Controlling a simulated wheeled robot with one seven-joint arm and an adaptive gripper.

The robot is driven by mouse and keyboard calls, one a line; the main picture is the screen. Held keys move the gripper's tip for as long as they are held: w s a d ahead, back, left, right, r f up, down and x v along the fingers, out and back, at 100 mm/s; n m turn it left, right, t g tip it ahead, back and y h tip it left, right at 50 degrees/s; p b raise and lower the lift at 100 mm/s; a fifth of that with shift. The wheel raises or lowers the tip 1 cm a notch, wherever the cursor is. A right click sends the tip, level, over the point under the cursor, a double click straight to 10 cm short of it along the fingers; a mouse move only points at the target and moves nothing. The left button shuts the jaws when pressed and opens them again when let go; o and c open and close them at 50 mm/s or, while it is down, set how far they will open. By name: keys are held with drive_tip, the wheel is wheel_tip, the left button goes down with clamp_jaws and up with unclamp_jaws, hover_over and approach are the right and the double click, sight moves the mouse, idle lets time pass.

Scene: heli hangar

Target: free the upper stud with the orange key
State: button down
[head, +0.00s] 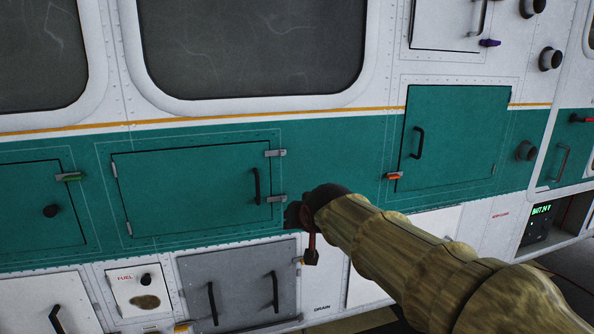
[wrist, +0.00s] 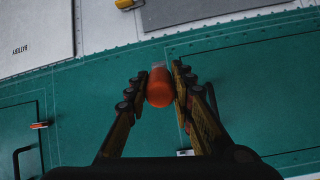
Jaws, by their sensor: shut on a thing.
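My gripper (wrist: 159,76) is shut on the orange key (wrist: 159,92), whose rounded orange body sits between the two fingers with a short grey tip beyond. In the head view my gripper (head: 301,217) is at the lower right corner of a teal hatch (head: 190,190), and the key cannot be made out there. The hatch has an upper grey latch (head: 275,153) and a lower grey latch (head: 277,198) on its right edge. My gripper is below and right of both. One latch (wrist: 187,153) shows in the wrist view, apart from the key. Stud details are too small to tell.
A second teal hatch (head: 455,135) with a black handle and an orange-marked latch (head: 393,176) is to the right. A grey double-handled door (head: 240,285) lies below. The hatch's black handle (head: 257,186) stands out near the latches. The teal panel between the hatches is mostly flat.

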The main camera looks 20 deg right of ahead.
drive_tip(key=r+t, duration=0.1)
drive_tip(key=r, duration=0.2)
drive_tip(key=r+t, duration=0.1)
drive_tip(key=r, duration=0.2)
drive_tip(key=r+t, duration=0.2)
drive_tip(key=r, duration=0.1)
drive_tip(key=shift+w+a+r+n+y, duration=0.15)
drive_tip(key=shift+a+r+n+y, duration=0.05)
drive_tip(key=shift+r+n+y, duration=0.1)
drive_tip(key=shift+r+t, duration=0.3)
drive_tip(key=shift+r, duration=0.05)
drive_tip(key=shift+r, duration=0.35)
drive_tip(key=w+r+t+p, duration=0.2)
drive_tip(key=w, duration=0.1)
drive_tip(key=shift+w+r, duration=0.1)
drive_tip(key=shift+w+b, duration=0.35)
drive_tip(key=shift+b, duration=0.05)
idle(0.5)
drive_tip(key=shift+w+b, duration=1.2)
drive_tip(key=shift+w, duration=0.2)
idle(3.4)
